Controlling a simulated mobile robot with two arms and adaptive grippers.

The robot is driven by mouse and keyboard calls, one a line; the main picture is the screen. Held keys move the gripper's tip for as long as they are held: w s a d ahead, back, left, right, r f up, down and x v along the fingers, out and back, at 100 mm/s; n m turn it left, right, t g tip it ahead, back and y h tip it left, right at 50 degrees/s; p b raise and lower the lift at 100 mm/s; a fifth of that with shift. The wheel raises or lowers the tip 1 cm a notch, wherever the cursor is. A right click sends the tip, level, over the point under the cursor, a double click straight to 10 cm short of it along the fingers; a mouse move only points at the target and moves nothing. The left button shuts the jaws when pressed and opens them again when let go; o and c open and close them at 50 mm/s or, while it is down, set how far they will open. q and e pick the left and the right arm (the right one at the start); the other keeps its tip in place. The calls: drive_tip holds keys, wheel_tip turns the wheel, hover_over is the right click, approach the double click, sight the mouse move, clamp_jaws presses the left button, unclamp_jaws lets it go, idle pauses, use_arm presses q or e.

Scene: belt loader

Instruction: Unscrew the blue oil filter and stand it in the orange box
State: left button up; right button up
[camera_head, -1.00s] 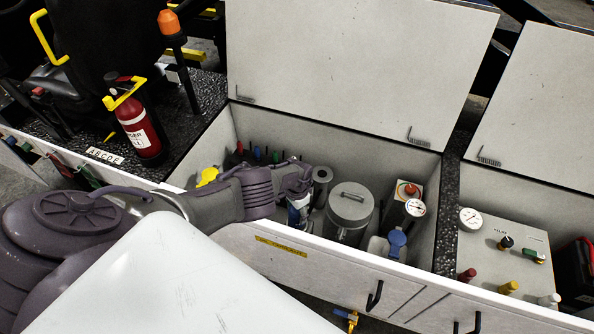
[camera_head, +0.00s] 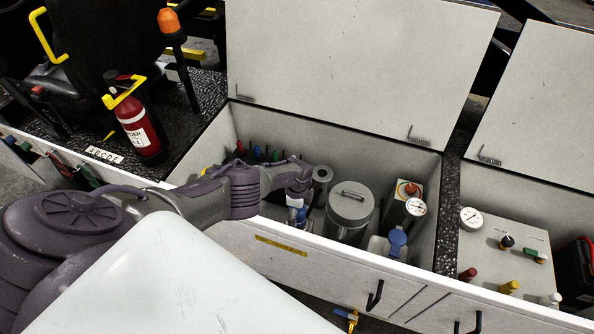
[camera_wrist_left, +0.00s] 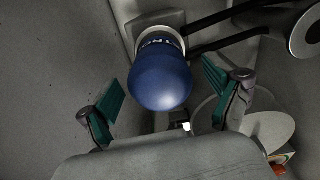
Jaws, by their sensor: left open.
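The blue oil filter (camera_wrist_left: 160,78) has a rounded blue end and a lettered white band, and it sits against a grey mount (camera_wrist_left: 160,28) in the left wrist view. My left gripper (camera_wrist_left: 161,82) is open, with one green-padded finger on each side of the filter. Gaps show between the pads and the filter. In the head view my left arm reaches into the open compartment (camera_head: 325,140), and a blue and white part (camera_head: 299,212) shows just below its wrist. The gripper's fingers are hard to make out there. I see no orange box. My right gripper is not in view.
A grey lidded canister (camera_head: 349,212), a gauge (camera_head: 415,207) and a blue-capped part (camera_head: 397,238) stand right of my wrist. The raised lid (camera_head: 360,70) is behind, and the white front edge (camera_head: 330,251) is in front. Dark hoses (camera_wrist_left: 235,20) run near the filter.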

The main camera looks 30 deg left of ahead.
use_arm(q)
drive_tip(key=m+b, duration=0.1)
drive_tip(key=m, duration=0.5)
drive_tip(key=m+b, duration=0.1)
drive_tip(key=m, duration=0.4)
drive_tip(key=shift+f, duration=0.1)
drive_tip(key=shift+m, duration=0.9)
drive_tip(key=m+b, duration=0.3)
drive_tip(key=m, duration=0.5)
drive_tip(key=shift+f+m, duration=0.15)
drive_tip(key=shift+m, duration=0.15)
drive_tip(key=m, duration=0.1)
drive_tip(key=m+b, duration=0.1)
drive_tip(key=shift+r+m, duration=0.2)
drive_tip(key=shift+m, duration=0.1)
drive_tip(key=shift+r, duration=0.1)
